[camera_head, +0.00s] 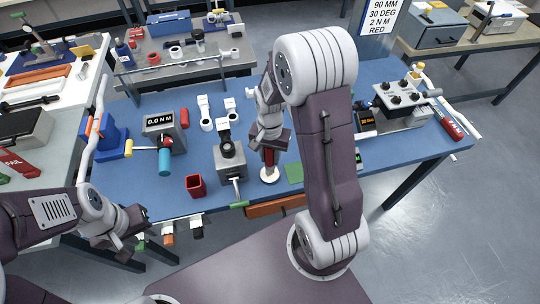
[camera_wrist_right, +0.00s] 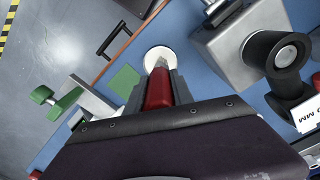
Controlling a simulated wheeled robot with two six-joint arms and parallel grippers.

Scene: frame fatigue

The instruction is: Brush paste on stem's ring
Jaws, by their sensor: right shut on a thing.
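My right gripper (camera_head: 271,140) is over the middle of the blue bench, shut on an upright red-handled tool that looks like the brush (camera_head: 269,157). The red handle also shows between the fingers in the right wrist view (camera_wrist_right: 158,90). Its lower end is at or just above a small white round dish (camera_head: 268,178); I cannot tell if they touch. A grey block (camera_head: 231,163) with a dark cylindrical part (camera_head: 224,132) stands just left of it. I cannot tell which part is the stem's ring. My left gripper (camera_head: 137,233) is off the bench's front left; its jaw opening is unclear.
A green pad (camera_head: 293,173) lies right of the dish. A red cup (camera_head: 195,186) and a torque display (camera_head: 160,121) stand to the left. White fittings (camera_head: 205,118) stand behind the block. A knobbed grey fixture (camera_head: 402,103) is at the right.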

